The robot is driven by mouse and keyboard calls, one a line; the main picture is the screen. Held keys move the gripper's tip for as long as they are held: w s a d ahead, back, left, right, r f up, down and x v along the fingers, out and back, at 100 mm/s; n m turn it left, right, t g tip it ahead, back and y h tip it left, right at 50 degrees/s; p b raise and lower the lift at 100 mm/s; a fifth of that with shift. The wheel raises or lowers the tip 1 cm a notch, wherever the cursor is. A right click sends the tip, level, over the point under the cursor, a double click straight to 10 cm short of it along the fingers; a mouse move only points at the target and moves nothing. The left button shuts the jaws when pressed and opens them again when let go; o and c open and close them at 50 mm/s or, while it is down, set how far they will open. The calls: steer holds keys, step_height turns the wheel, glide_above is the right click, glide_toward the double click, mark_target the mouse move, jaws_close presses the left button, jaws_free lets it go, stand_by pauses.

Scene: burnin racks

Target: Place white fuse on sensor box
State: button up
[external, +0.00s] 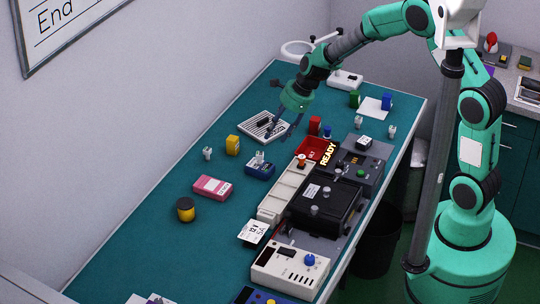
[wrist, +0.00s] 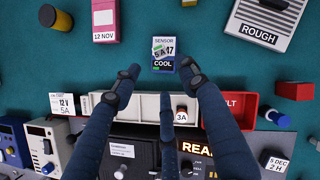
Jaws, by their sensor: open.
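The sensor box (external: 260,172) is a small blue box on the teal bench, left of the long pale tray. In the wrist view the sensor box (wrist: 163,67) shows its SENSOR and COOL lettering. A small white fuse (external: 259,157) stands upright on top of it; the wrist view shows a white piece (wrist: 160,46) marked 5A on the box. My gripper (external: 284,133) is open and empty, raised above the bench behind the box. In the wrist view my gripper (wrist: 160,75) has its fingers spread, with the box just beyond the tips.
A slatted ROUGH box (external: 262,127) with a black piece on it is behind. A pink box (external: 212,187), yellow box (external: 233,145) and another white piece (external: 207,153) stand to the left. The tray (external: 287,190), red bin (external: 314,150) and black equipment (external: 325,203) line the right side.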

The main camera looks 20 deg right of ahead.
steer(key=shift+r, duration=0.1)
steer(key=s+d+r+n+t+h, duration=0.1)
steer(key=s+d+r+n, duration=0.35)
steer(key=d+r, duration=0.55)
steer(key=s+d+r+n+t, duration=0.1)
steer(key=s+d+r+n, duration=0.35)
steer(key=d+r, duration=0.55)
steer(key=s+d+r+n+h, duration=0.1)
steer(key=s+d+r+n, duration=0.2)
steer(key=s+d, duration=0.7)
steer(key=s+d+r+n+t+h, duration=0.1)
steer(key=s+d+r+n+h, duration=0.1)
steer(key=s+d+n, duration=0.5)
steer(key=s+d+r, duration=0.1)
steer(key=s+d, duration=0.1)
steer(key=s, duration=0.2)
steer(key=shift+s+d+r+t+h, duration=0.3)
steer(key=shift+s+d+r, duration=0.05)
steer(key=shift+r, duration=0.05)
steer(key=shift+f+b, duration=0.75)
